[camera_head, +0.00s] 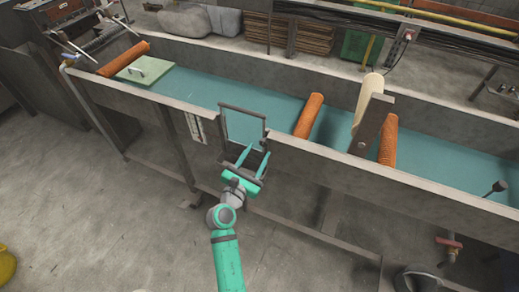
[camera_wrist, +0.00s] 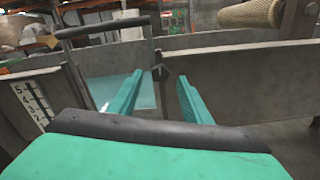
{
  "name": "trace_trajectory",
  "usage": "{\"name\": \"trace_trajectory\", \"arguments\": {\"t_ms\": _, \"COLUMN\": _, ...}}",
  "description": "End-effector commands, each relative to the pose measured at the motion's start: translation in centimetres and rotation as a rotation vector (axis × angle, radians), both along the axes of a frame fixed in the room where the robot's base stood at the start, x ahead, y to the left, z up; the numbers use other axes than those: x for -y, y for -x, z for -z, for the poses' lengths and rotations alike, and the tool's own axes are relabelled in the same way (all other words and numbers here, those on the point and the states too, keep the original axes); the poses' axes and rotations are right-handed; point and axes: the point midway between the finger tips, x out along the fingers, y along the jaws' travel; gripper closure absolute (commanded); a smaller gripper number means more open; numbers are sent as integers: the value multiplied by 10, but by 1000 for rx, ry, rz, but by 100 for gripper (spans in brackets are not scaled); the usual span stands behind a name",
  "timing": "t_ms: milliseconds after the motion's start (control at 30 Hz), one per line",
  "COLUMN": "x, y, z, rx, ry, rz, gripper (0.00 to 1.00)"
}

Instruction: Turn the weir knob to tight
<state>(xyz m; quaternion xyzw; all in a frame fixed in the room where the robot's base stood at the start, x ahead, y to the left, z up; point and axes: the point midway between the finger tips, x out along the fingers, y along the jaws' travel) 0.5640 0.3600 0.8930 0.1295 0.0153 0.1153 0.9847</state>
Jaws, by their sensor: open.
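The weir (camera_head: 243,125) is a dark upright frame with a clear blue-tinted pane, set in a notch of the channel's near wall. In the wrist view its frame and pane (camera_wrist: 122,92) stand at left and centre. A small dark part that looks like the weir knob (camera_wrist: 159,72) is on the frame's right post; its setting cannot be read. My gripper (camera_head: 256,154) is just in front of the weir, with teal fingers apart and nothing between them. In the wrist view my gripper (camera_wrist: 160,78) points toward the knob, which appears between the fingertips; no contact is visible.
The water channel (camera_head: 190,87) runs across the view. Orange mesh tubes (camera_head: 309,116) lie across it, with a pale roller (camera_head: 368,97) at right. A numbered scale (camera_head: 195,127) is left of the weir. The floor (camera_head: 110,220) in front is mostly clear.

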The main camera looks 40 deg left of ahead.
Motion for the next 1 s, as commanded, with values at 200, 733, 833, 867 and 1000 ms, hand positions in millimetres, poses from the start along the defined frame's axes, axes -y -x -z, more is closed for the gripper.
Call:
{"name": "trace_trajectory", "arguments": {"t_ms": 200, "x": -5, "y": -22, "z": 0, "rx": 1, "ry": 1, "rz": 1, "gripper": 56}}
{"name": "trace_trajectory", "arguments": {"t_ms": 733, "x": -12, "y": -23, "z": 1, "rx": 0, "ry": 0, "rz": -10, "gripper": 92}}
{"name": "trace_trajectory", "arguments": {"t_ms": 833, "x": -12, "y": -23, "z": 1, "rx": -1, "ry": 0, "rz": -10, "gripper": 97}}
{"name": "trace_trajectory", "arguments": {"t_ms": 867, "x": -12, "y": -23, "z": 1, "rx": -1, "ry": 0, "rz": -10, "gripper": 97}}
{"name": "trace_trajectory", "arguments": {"t_ms": 1000, "x": -10, "y": -23, "z": 2, "rx": -2, "ry": 0, "rz": -8, "gripper": 97}}
